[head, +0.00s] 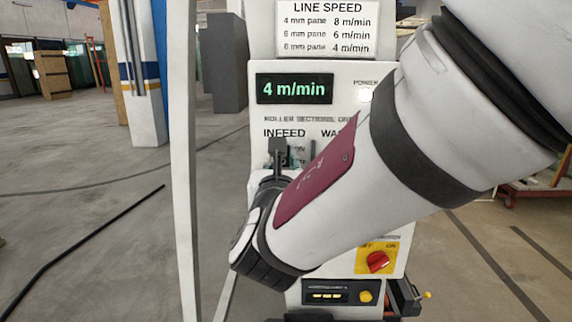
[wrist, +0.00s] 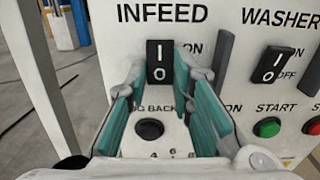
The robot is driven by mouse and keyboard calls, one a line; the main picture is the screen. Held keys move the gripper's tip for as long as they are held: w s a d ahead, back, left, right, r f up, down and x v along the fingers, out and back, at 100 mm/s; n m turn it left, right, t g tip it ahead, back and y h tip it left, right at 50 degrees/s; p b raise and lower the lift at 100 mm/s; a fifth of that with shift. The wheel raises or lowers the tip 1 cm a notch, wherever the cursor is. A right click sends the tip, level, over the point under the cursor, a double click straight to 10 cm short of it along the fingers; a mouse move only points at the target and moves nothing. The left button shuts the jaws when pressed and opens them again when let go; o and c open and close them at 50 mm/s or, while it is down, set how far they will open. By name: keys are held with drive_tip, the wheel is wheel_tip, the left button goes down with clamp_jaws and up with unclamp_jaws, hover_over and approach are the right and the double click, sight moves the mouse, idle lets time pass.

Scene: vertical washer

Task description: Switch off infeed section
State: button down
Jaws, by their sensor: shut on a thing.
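The infeed switch (wrist: 159,60) is a black rocker marked I and O, under the word INFEED on the white panel. In the wrist view my gripper (wrist: 161,84) has its teal-lined fingers on either side of this switch, shut on it. Its upper part with both marks shows; which side is pressed in I cannot tell. In the head view my gripper (head: 279,148) reaches up to the panel below INFEED, and the switch is mostly hidden behind it. The off label beside it is hidden by the right finger.
To the right are the washer switch (wrist: 272,64), a green start button (wrist: 267,127) and a red button (wrist: 312,126). A black button (wrist: 149,129) sits below, between the fingers. A display (head: 294,88) reads 4 m/min. A red rotary switch (head: 378,262) is lower right.

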drive_tip(key=shift+w+f+t+b, duration=0.2)
drive_tip(key=shift+t+b, duration=0.1)
drive_tip(key=shift+b, duration=0.5)
drive_tip(key=shift+t+b, duration=0.3)
drive_tip(key=shift+b, duration=0.45)
drive_tip(key=shift+s, duration=0.1)
drive_tip(key=shift+r, duration=0.1)
drive_tip(key=c, duration=1.4)
unclamp_jaws()
drive_tip(key=shift+s, duration=0.15)
drive_tip(key=s+f, duration=0.1)
drive_tip(key=s, duration=0.6)
drive_tip(key=shift+s+a, duration=0.15)
